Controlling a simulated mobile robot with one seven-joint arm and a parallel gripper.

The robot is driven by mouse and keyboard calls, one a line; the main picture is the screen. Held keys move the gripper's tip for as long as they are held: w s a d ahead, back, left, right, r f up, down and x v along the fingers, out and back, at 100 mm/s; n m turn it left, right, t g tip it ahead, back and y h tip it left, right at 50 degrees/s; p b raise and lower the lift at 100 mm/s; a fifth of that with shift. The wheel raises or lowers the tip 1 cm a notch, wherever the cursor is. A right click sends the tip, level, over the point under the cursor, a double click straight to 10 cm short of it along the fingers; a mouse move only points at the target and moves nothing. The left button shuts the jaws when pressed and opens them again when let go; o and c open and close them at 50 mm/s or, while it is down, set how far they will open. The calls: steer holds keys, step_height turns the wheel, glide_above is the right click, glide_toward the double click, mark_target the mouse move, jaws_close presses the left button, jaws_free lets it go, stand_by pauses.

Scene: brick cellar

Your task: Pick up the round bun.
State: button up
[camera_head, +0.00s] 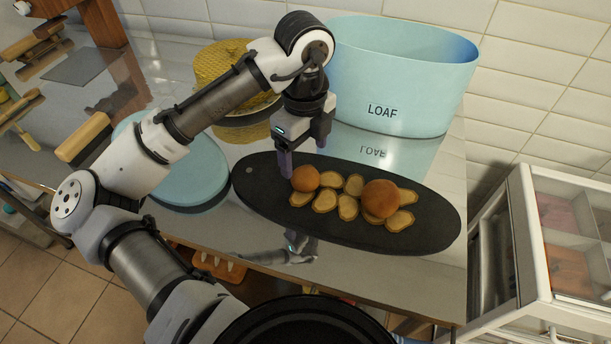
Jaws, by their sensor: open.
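Two round orange-brown buns rest on a black oval board (262,195). The smaller bun (305,178) is toward the left and the larger bun (380,197) toward the right. Both sit among several flat, tan, dark-edged slices (347,206). My gripper (304,158) points down just above and behind the smaller bun, near the back edge of the board. Its fingers are apart, with nothing seen between them. I cannot tell whether a finger touches the board.
A light blue LOAF bin (400,85) stands behind the board. A blue round lid (185,185) lies to the left, partly behind my arm. A yellow textured object (222,62) is at the back. A white-framed drawer unit (540,245) is at right.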

mark_target(305, 172)
steer(key=shift+s+f+p, duration=0.15)
steer(key=shift+f, duration=0.85)
steer(key=shift+s+f+p, duration=0.2)
steer(key=shift+f, duration=0.75)
steer(key=shift+s+f+p, duration=0.15)
steer(key=shift+f, duration=0.85)
steer(key=c, duration=1.1)
